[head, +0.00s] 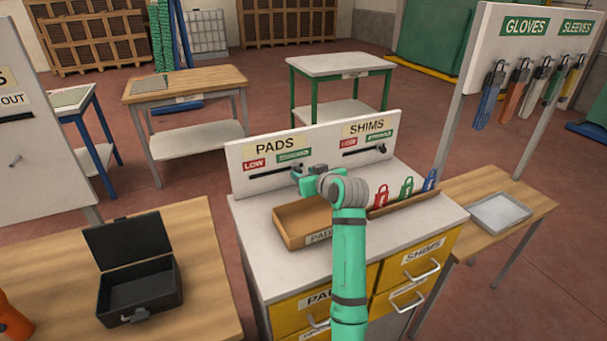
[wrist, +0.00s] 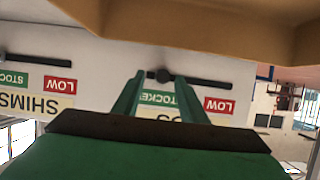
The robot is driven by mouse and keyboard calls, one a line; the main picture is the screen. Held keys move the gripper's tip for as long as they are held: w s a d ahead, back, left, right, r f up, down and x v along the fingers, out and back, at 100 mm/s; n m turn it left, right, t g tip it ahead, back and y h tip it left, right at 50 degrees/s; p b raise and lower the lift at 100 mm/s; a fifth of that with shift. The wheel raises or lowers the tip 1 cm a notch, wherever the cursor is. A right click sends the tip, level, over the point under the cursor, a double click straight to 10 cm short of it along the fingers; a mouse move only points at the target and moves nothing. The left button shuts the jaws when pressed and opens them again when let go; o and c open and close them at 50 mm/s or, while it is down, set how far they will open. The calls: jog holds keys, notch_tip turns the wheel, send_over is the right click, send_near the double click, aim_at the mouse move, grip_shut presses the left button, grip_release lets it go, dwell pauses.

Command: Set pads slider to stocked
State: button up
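The pads slider is a dark knob (wrist: 163,75) on a black slot (wrist: 215,82) in the white back panel (head: 240,165). In the upside-down wrist view the knob sits near the slot's end under the green STOCKED label, away from the red LOW label (wrist: 220,105). In the head view the PADS sign (head: 275,146) is above the slot, and my gripper (head: 298,173) hides the knob. My gripper in the wrist view (wrist: 159,77) has its two green fingers apart, one each side of the knob, with gaps showing. I cannot tell whether a finger touches it.
The SHIMS slider knob (head: 381,148) is at the right end of its slot. A wooden PADS bin (head: 290,237) lies below my gripper. Red, green and blue padlocks (head: 406,188) stand to the right. A black open box (head: 138,285) is on the left table.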

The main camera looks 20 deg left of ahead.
jog(key=v, duration=0.9)
jog(key=shift+d, duration=0.25)
jog(key=shift+s+r, duration=0.1)
